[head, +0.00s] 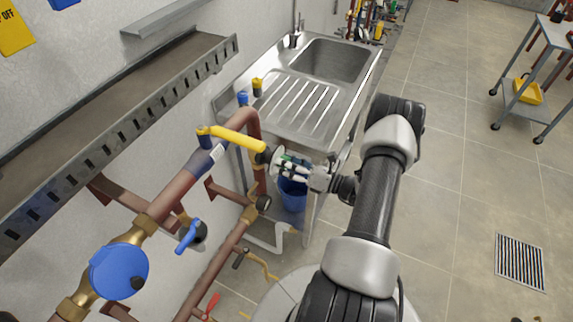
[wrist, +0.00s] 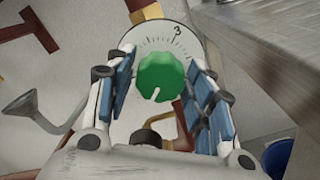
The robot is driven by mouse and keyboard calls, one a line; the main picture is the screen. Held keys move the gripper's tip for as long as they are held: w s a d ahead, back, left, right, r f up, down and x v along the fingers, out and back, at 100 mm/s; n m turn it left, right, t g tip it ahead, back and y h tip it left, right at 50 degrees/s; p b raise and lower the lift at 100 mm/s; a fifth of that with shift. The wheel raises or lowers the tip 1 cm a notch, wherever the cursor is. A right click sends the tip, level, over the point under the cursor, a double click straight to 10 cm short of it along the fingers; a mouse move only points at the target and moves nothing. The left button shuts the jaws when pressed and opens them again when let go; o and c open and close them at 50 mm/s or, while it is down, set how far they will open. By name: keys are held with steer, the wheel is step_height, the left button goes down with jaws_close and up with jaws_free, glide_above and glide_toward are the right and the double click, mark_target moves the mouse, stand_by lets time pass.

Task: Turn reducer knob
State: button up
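The reducer knob is a round green knob (wrist: 160,78) in front of a white dial (wrist: 190,45) with tick marks and a "3". A white line on the knob points to the lower left. In the wrist view my gripper (wrist: 160,85) is open, with blue-padded fingers on both sides of the knob. Gaps show between the pads and the knob. In the head view my gripper (head: 288,168) is at the dial (head: 277,160), beside the pipes, and mostly hides the knob.
A yellow lever (head: 238,139) lies just left of my gripper. Copper pipes (head: 172,195) and a blue meter (head: 118,271) are at the lower left. A steel sink (head: 335,60) stands behind, with a blue bucket (head: 292,197) below. Floor at right is mostly clear.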

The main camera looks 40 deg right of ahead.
steer(key=shift+o, duration=0.8)
steer(key=v, duration=1.2)
steer(key=shift+f, duration=0.1)
